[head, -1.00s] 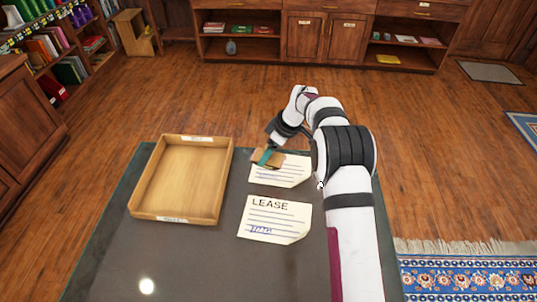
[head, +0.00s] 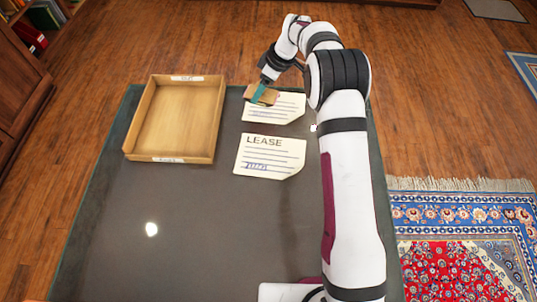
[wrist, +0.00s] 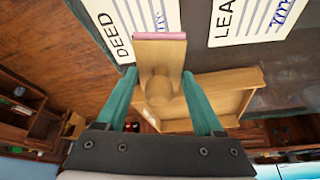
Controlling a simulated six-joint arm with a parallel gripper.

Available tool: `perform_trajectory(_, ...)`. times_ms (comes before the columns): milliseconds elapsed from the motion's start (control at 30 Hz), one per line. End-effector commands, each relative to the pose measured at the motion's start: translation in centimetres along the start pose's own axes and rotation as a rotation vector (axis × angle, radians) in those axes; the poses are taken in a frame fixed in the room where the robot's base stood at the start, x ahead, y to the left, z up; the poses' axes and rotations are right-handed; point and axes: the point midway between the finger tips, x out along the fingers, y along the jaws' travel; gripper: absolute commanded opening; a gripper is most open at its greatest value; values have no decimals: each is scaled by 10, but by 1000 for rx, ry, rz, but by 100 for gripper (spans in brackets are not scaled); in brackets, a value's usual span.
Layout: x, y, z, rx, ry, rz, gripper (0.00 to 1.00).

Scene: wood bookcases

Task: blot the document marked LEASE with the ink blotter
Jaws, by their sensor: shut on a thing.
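The document marked LEASE (head: 270,157) lies flat on the dark desk, with printed lines and blue ink writing near its bottom; part of it shows in the wrist view (wrist: 245,22). Another paper (head: 285,108) lies behind it, and reads DEED in the wrist view (wrist: 128,28). The wooden ink blotter (head: 263,95), with a round knob and a pinkish edge, is at the DEED paper's upper left corner. My gripper (head: 259,92) is shut on the blotter, its teal fingers on either side of the knob (wrist: 160,91). I cannot tell whether the blotter touches the paper.
An open, empty wooden tray (head: 177,120) with labels on its ends stands on the desk left of the papers. The front left of the desk (head: 190,215) is clear. My arm runs along the desk's right side. A patterned rug (head: 450,230) lies on the floor to the right.

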Motion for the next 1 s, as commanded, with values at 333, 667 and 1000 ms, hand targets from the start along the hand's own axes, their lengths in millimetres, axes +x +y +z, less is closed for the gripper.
perform_trajectory(333,0,0,0,0,0,0,4)
perform_trajectory(667,-14,-91,18,-101,21,-48,3)
perform_trajectory(1000,-22,-172,58,-162,2,-67,3)
